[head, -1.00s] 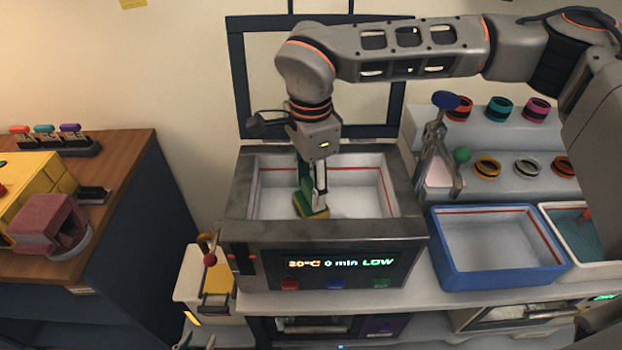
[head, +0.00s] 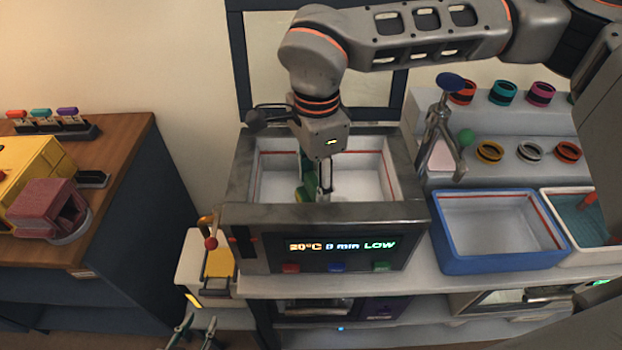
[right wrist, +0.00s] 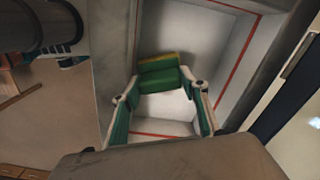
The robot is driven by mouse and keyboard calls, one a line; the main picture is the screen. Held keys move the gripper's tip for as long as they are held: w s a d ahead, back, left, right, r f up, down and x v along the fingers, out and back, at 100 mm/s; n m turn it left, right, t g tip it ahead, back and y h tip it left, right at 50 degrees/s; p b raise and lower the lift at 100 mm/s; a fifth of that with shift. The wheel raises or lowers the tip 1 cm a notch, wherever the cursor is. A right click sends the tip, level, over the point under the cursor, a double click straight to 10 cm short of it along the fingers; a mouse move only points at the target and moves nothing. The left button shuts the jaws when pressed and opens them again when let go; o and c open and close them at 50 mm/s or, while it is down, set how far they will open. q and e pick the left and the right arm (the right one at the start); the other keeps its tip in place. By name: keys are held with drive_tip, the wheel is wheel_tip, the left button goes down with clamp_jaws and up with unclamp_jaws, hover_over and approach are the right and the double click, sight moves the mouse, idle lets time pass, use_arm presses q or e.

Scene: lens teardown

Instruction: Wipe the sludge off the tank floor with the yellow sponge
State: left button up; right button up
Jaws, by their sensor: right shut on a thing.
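The tank (head: 411,208) is a grey-rimmed box with white inner walls and a red line around them. My right gripper (head: 323,192) reaches down inside it, left of centre. It is shut on the yellow and green sponge (head: 306,190), which also shows between the fingertips in the right wrist view (right wrist: 159,76). The front rim partly hides the sponge in the head view, so contact with the floor is unclear. The visible tank floor (right wrist: 168,107) looks white; I cannot make out any sludge. My left gripper (head: 195,328) is at the bottom edge, its fingers apart and empty.
A blue tray (head: 436,245) stands right of the tank, with a white tray (head: 598,240) beyond it. Behind them, coloured rings stand on a stepped rack (head: 518,126) beside a metal press (head: 437,125). A brown desk (head: 115,165) is at the left.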

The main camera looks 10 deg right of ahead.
drive_tip(key=shift+s+d+f, duration=0.1)
drive_tip(key=shift+s+d, duration=0.5)
drive_tip(key=shift+d, duration=0.25)
drive_tip(key=shift+o, duration=0.2)
drive_tip(key=shift+w+d, duration=0.25)
drive_tip(key=shift+w, duration=0.6)
drive_tip(key=shift+w+r, duration=0.2)
drive_tip(key=shift+w, duration=0.55)
drive_tip(key=shift+w+d+p, duration=1.2)
drive_tip(key=shift+w+d, duration=0.55)
drive_tip(key=shift+w, duration=1)
drive_tip(key=s+a+r+b, duration=0.1)
drive_tip(key=s+a, duration=0.1)
drive_tip(key=s, duration=0.6)
drive_tip(key=shift+s, duration=0.4)
drive_tip(key=shift+s+r, duration=0.1)
